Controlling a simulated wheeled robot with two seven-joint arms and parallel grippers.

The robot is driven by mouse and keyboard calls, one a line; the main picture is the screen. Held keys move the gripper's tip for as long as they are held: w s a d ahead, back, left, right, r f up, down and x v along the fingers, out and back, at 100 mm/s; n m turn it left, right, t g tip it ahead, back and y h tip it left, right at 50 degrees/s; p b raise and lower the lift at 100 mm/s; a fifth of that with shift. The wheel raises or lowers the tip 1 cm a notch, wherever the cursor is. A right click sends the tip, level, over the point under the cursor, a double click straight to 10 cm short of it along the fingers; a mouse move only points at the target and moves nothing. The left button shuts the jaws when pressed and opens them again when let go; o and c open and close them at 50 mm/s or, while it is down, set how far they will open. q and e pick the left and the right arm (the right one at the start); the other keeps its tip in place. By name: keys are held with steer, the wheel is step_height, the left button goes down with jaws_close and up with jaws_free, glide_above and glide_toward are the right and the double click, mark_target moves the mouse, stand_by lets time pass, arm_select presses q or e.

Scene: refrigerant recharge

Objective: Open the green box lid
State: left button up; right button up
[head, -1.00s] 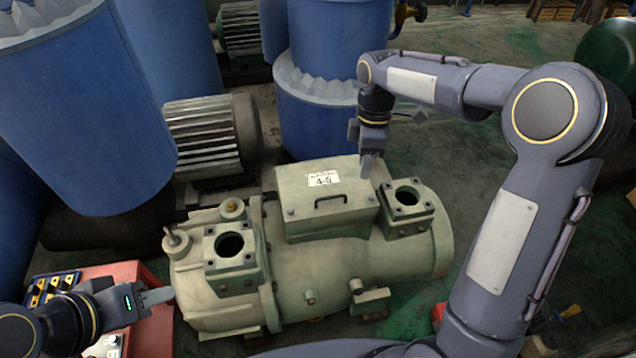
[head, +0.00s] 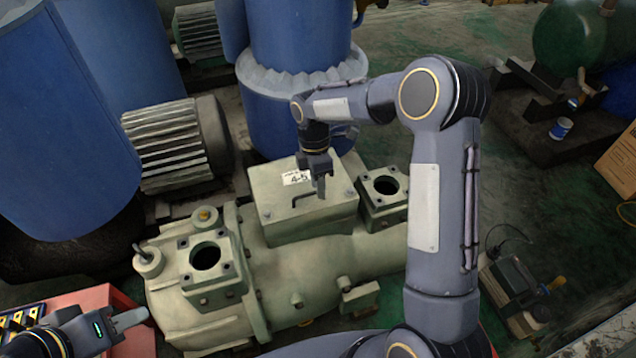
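The green box (head: 300,225) sits on top of the pale green compressor (head: 330,262), in the middle of the head view. Its lid (head: 268,187) lies closed and has a white label reading 4-5 and a dark handle (head: 303,196). My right gripper (head: 320,194) points down over the lid, at the right end of the handle. It hides part of the lid and label; I cannot tell whether it touches the handle or how its fingers stand. My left gripper (head: 132,319) is at the lower left, away from the box, with its fingers seen edge-on.
Two open flanged ports (head: 206,258) and (head: 384,187) stand on the compressor either side of the box. Blue tanks (head: 295,45) and a finned motor (head: 165,140) are behind. A red case (head: 95,298) is at lower left. A small pump-like device (head: 515,290) sits on the floor right.

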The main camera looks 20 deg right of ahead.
jaws_close()
stand_by(0.3)
